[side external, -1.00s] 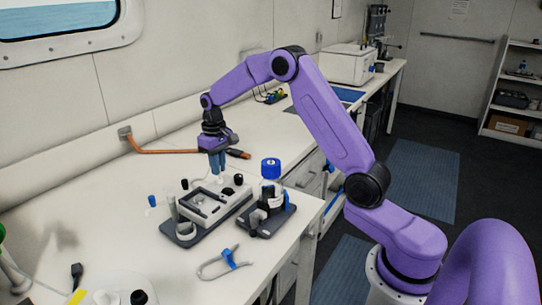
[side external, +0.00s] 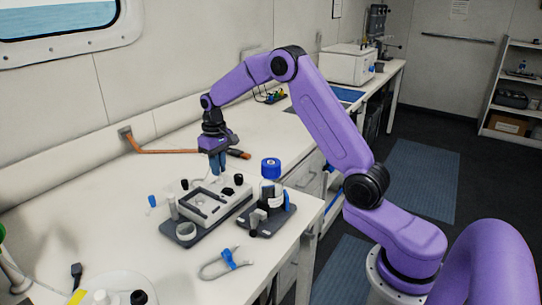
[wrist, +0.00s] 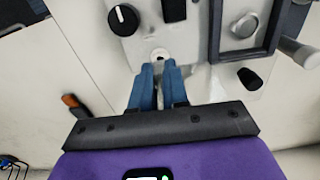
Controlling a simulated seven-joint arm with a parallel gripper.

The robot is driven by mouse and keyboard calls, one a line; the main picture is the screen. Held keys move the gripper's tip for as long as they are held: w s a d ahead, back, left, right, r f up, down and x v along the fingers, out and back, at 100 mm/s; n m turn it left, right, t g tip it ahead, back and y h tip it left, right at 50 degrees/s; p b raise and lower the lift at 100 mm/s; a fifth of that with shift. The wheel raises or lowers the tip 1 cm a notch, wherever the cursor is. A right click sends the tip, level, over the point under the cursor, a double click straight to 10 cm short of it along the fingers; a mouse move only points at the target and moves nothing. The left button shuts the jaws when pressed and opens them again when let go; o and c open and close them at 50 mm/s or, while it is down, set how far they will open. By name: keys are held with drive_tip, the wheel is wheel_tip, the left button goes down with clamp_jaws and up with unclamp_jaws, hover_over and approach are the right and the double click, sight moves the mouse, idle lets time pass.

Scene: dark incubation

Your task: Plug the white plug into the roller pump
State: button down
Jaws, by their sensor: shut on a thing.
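The roller pump (side external: 206,208) is a pale box with black knobs on a dark base, on the bench in the side view. Its panel (wrist: 190,35) fills the top of the wrist view. My gripper (side external: 218,174) points down at the pump's far edge; its blue fingers (wrist: 158,72) are closed on the white plug (wrist: 160,54). Only a small pale part of the plug shows between and just beyond the fingertips, at the edge of the panel. The fingers hide the rest, and I cannot tell whether it touches or enters a socket.
A blue-capped bottle (side external: 270,168) stands on a dark stand right of the pump. A looped tube with a blue clamp (side external: 230,258) lies in front. An orange-brown cable (side external: 165,151) runs behind.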

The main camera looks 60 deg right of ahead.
drive_tip(key=shift+f, duration=0.6)
idle(0.5)
drive_tip(key=c, duration=1.1)
unclamp_jaws()
drive_tip(key=shift+o, duration=0.2)
drive_tip(key=shift+r, duration=0.1)
wheel_tip(320, 180, up, 17)
drive_tip(key=s+a+f+n, duration=0.3)
drive_tip(key=s+a+n, duration=0.4)
drive_tip(key=s+a, duration=0.95)
drive_tip(key=s+d+f+n, duration=0.2)
drive_tip(key=s+f+n, duration=0.1)
drive_tip(key=s, duration=0.8)
drive_tip(key=s+d+f+n, duration=0.2)
drive_tip(key=s+f+n, duration=0.1)
drive_tip(key=s, duration=0.9)
drive_tip(key=shift+s+d+f, duration=0.15)
drive_tip(key=shift+d+f, duration=0.05)
drive_tip(key=shift+f, duration=0.25)
